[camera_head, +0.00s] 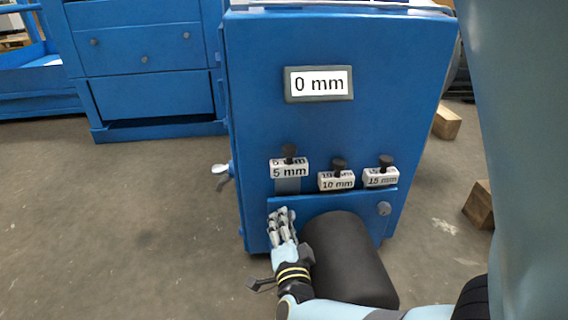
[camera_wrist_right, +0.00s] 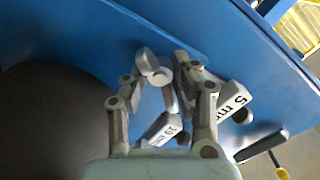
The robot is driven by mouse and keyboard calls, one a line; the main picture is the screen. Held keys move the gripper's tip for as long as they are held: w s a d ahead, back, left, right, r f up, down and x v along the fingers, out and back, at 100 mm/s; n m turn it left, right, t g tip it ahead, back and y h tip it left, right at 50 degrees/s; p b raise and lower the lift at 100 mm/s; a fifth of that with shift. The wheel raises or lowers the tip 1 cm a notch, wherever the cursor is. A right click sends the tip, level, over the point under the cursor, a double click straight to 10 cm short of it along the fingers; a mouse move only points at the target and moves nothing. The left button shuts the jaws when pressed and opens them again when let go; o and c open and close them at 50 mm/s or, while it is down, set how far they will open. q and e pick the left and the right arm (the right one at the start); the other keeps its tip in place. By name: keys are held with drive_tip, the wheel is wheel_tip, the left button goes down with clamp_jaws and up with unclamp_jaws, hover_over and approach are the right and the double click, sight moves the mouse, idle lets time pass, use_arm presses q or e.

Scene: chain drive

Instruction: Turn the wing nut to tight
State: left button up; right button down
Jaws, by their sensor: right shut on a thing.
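My right gripper (camera_head: 283,217) is at the lower left of the blue housing's front, at the left end of a lower blue panel (camera_head: 335,204). In the right wrist view its fingers (camera_wrist_right: 159,72) are closed around a small grey piece with rounded lobes, which looks like the wing nut (camera_wrist_right: 148,61). The fingers hide part of it, and in the head view the hand covers it. Its tightness cannot be told. My left gripper is not in view.
The blue housing (camera_head: 252,110) carries a "0 mm" plate (camera_head: 319,83) and tags reading 5 mm (camera_head: 289,171), 10 mm (camera_head: 337,184) and 15 mm (camera_head: 381,179). A dark cylinder (camera_head: 350,262) is close right of the hand. Floor is clear at left.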

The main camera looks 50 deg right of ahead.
drive_tip(key=m, duration=1.2)
drive_tip(key=shift+s, duration=0.15)
drive_tip(key=shift+f, duration=0.1)
idle(0.4)
drive_tip(key=c, duration=1.3)
unclamp_jaws()
